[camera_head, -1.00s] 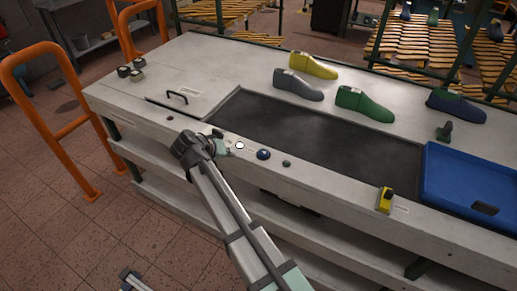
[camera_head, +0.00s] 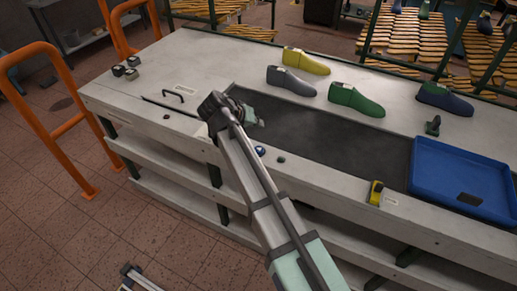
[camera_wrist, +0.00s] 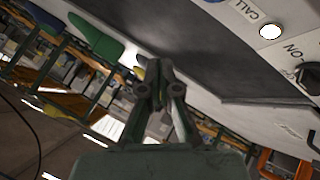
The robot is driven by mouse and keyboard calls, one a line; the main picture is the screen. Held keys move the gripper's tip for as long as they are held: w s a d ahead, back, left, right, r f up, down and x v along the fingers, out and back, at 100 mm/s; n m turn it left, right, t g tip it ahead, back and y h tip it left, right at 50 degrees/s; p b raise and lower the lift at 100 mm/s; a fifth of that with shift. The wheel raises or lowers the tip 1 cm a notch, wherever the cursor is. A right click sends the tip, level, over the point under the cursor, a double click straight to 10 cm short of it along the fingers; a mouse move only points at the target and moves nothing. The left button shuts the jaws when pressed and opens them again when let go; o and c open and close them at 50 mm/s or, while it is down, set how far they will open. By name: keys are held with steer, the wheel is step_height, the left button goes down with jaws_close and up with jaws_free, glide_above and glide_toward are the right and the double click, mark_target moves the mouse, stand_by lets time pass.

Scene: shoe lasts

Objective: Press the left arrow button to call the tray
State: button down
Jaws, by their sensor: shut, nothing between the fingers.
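My gripper (camera_head: 257,121) is shut and empty, over the dark recessed track behind the table's front button strip. Its closed fingers also show in the wrist view (camera_wrist: 153,75). A white lit button (camera_wrist: 270,31) beside a CALL label sits on the pale panel in the wrist view, to the right of the fingers and apart from them. In the head view my arm hides it. No arrow mark is readable. The blue tray (camera_head: 420,190) lies at the track's right end.
A black knob (camera_wrist: 309,78) is marked ON. Yellow (camera_head: 306,62), grey (camera_head: 291,82), green (camera_head: 356,99) and blue (camera_head: 444,98) shoe lasts stand behind the track. A yellow-black device (camera_head: 375,192) sits on the front edge. An orange rail (camera_head: 50,115) stands left.

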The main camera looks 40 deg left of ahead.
mark_target(257, 149)
steer(key=shift+f, duration=0.15)
steer(key=shift+f+b, duration=1.95)
steer(key=shift+f, duration=2.35)
steer(key=shift+f+b, duration=0.35)
steer(key=shift+f, duration=0.05)
